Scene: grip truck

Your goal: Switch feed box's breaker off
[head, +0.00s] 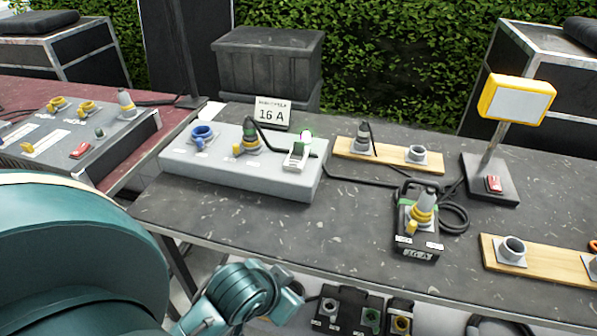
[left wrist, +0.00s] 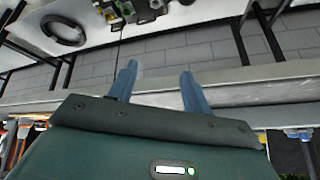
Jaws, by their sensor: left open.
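The feed box (head: 225,178) is a long light grey box on the dark table in the head view. It carries a blue socket (head: 203,135), a socket with a grey and yellow plug (head: 250,141), and at its right end a white breaker (head: 297,154). A green glow shows at a lamp (head: 306,136) beside the breaker. The lever's exact position is too small to tell. My left gripper (left wrist: 158,84) is open and empty in the left wrist view. In the head view my left arm is low, in front of the table and well short of the box.
A sign (head: 272,113) reading 16 A stands behind the box. A black cable runs right from the box past a wooden socket board (head: 388,155) to a carry-handled unit (head: 418,228). Another grey box (head: 85,135) sits at left.

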